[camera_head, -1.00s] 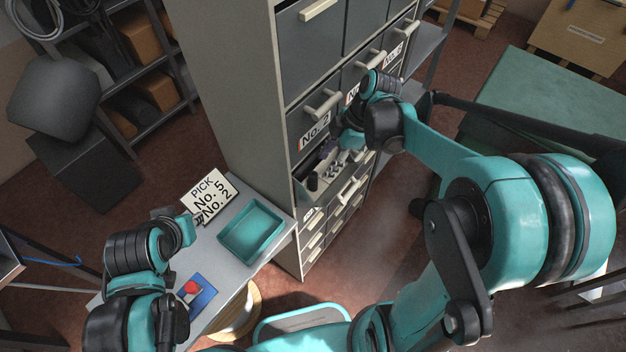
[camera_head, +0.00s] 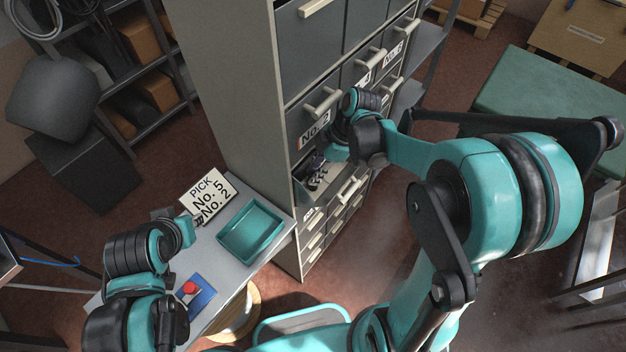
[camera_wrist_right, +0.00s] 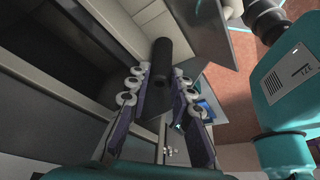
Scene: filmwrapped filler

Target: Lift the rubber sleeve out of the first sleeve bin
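The rubber sleeve (camera_wrist_right: 162,62), a black hollow cylinder, lies ahead of my right gripper in the right wrist view, in line with the gap between the fingertips. My right gripper (camera_wrist_right: 160,84) is open, its two fingers on either side of the sleeve's near end with narrow gaps visible. In the head view my right gripper (camera_head: 318,176) is at the open drawer bin below the No. 2 drawer (camera_head: 313,131); the gripper and wrist hide most of the bin's inside.
The side table (camera_head: 188,263) holds an empty teal tray (camera_head: 251,229), a sign (camera_head: 209,196) reading PICK No. 5 No. 2, and a red button on a blue plate (camera_head: 199,298). The tall grey cabinet (camera_head: 229,82) rises close beside my right gripper, with drawer handles sticking out.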

